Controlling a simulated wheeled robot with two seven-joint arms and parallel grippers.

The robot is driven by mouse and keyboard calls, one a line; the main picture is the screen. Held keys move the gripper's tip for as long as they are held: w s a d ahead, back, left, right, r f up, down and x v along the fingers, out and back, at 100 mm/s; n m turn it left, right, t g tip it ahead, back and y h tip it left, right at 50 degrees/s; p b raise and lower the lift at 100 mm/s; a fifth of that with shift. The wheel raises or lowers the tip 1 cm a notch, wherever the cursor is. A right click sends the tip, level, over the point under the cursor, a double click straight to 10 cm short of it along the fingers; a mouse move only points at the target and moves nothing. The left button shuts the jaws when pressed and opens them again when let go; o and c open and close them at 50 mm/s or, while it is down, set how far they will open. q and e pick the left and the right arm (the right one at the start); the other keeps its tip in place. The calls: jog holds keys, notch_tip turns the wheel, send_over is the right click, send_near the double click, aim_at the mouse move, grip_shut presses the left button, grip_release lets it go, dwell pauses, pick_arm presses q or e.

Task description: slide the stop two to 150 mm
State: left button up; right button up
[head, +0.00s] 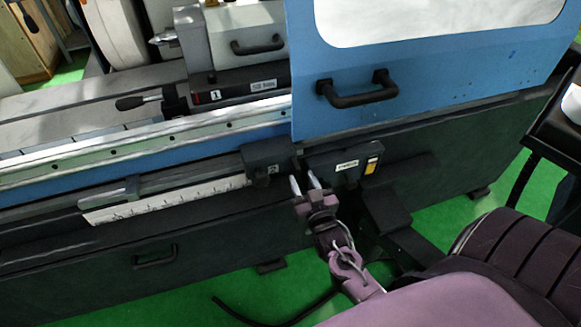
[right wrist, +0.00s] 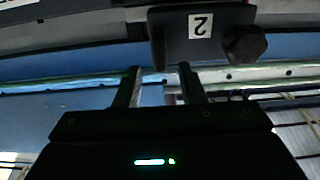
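Stop two (head: 268,158) is a dark block with a small "2" label, on the rail at the front of the grinder. It sits at the right end of the white scale (head: 165,202); the scale's numbers are too small to read. My right gripper (head: 305,182) is just to the right of the block, fingers apart. My left gripper is not in view.
Another dark block (head: 343,162) with a white label and a yellow mark is right of my gripper. A blue door (head: 430,75) with a black handle (head: 357,90) stands above. A lower handle (head: 155,257) sits on the dark front panel.

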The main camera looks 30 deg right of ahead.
aim_at(298, 172)
jog(key=x, duration=0.5)
jog(key=shift+w+p, duration=0.15)
jog(key=shift+p, duration=0.15)
grip_shut()
